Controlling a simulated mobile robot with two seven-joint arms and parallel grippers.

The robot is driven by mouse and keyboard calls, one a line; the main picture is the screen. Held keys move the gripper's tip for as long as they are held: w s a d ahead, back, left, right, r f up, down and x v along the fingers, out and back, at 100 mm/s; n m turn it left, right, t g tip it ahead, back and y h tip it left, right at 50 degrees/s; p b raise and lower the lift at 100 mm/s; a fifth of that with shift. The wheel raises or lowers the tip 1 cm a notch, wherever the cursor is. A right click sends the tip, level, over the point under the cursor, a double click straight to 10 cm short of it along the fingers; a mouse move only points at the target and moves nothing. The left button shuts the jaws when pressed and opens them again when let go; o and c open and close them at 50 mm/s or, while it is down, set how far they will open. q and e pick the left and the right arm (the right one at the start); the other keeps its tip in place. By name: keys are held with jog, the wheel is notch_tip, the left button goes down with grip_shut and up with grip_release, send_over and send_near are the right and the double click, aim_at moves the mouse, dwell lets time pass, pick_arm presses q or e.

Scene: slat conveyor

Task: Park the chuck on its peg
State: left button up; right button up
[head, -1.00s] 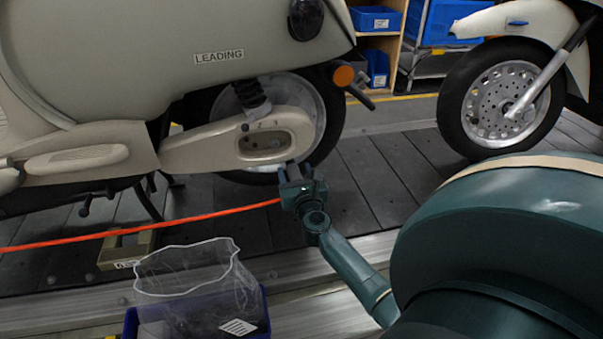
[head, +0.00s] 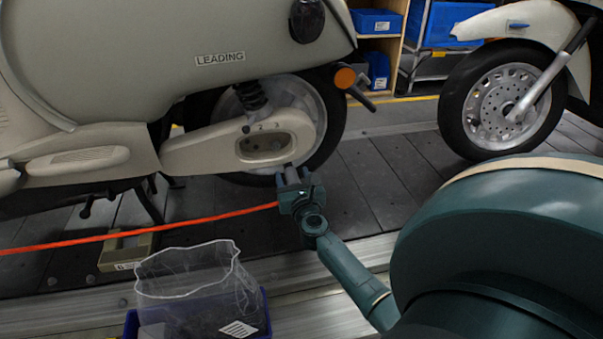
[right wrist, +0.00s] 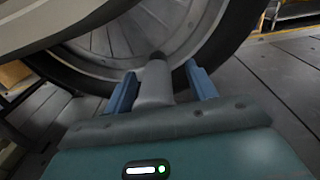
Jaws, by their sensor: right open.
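My right gripper (head: 292,178) is open just below the scooter's light swingarm cover, beside the rear wheel. In the right wrist view its two blue fingers (right wrist: 161,84) stand on either side of a grey cylinder with a dark tip (right wrist: 154,85), which looks like the chuck. The right finger stands apart from it; contact on the left is unclear. An orange hose (head: 150,229) runs from the left edge to the gripper; its end is hidden there. I cannot make out the peg. My left gripper is not in view.
The cream scooter (head: 120,70) fills the upper left, its rear wheel (head: 325,120) close by the gripper. A clear bag (head: 190,285) stands in a blue bin (head: 262,308) at the front. A second scooter's wheel (head: 500,98) is at right. Dark slats (head: 385,175) between are clear.

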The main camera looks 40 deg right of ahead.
jog(key=shift+w+d+r+m+h, duration=0.15)
jog(key=shift+w+d+r+h, duration=0.1)
jog(key=shift+d+r, duration=0.3)
jog(key=shift+w+d+r+m+h, duration=0.15)
jog(key=shift+w+d+r+h, duration=0.1)
jog(key=shift+d+r, duration=0.25)
jog(key=c, duration=1.1)
jog(key=o, duration=1.5)
jog(key=shift+c, duration=0.2)
jog(key=s+a+f+y+p, duration=0.1)
jog(key=s+a+f, duration=0.1)
jog(key=s+a, duration=0.3)
jog(key=v, duration=0.2)
jog(key=shift+s, duration=0.35)
jog(key=shift+f, duration=0.15)
